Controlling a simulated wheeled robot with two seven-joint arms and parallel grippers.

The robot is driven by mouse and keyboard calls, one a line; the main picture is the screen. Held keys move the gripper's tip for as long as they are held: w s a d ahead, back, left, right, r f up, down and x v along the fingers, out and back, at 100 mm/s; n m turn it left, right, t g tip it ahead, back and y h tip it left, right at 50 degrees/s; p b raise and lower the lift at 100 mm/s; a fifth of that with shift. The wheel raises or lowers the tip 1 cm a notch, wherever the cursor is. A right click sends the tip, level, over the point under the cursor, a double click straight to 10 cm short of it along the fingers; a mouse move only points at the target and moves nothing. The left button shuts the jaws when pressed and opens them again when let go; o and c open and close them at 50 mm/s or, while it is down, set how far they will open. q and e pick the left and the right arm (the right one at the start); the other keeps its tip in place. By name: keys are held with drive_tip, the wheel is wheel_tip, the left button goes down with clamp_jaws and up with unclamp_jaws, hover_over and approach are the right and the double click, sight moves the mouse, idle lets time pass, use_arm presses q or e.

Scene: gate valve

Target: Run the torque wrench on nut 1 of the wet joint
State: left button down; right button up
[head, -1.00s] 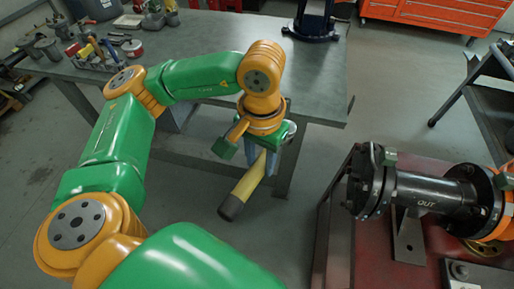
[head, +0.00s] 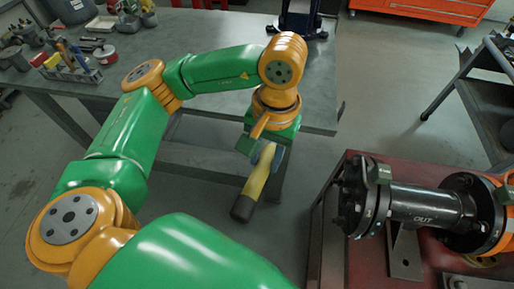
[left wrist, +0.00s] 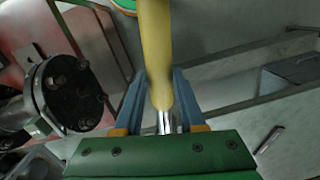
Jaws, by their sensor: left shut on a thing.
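The torque wrench (head: 257,182) has a yellow grip with a black end and slants down to the left in the head view. My left gripper (head: 268,153) is shut on it. In the left wrist view the yellow grip (left wrist: 156,50) and a bright metal shaft run between the blue fingers (left wrist: 160,92). The rest of the wrench is hidden. The black pipe (head: 425,203) marked OUT has a bolted flange (head: 368,197) at its left end and another (head: 468,205) beside an orange body. I cannot tell which nut is nut 1. The wrench is apart from both flanges. My right gripper is out of view.
The pipe stands on a red skid (head: 335,215). A grey workbench (head: 210,45) with a tool rack (head: 75,68) lies behind my left arm. A dark cart (head: 480,85) stands at the right. Open floor lies between the bench and the skid.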

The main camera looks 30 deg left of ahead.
use_arm(q)
drive_tip(key=d+n+g+h+b, duration=0.5)
drive_tip(key=d+n+h, duration=0.6)
drive_tip(key=n, duration=0.6)
drive_tip(key=w+a+n+t+h+b, duration=0.3)
drive_tip(key=w+n+t+h, duration=0.3)
drive_tip(key=n+t, duration=0.4)
drive_tip(key=shift+w+a+f+t, duration=0.4)
drive_tip(key=shift+w+a+t, duration=0.2)
drive_tip(key=shift+t, duration=0.2)
drive_tip(key=shift+s, duration=0.1)
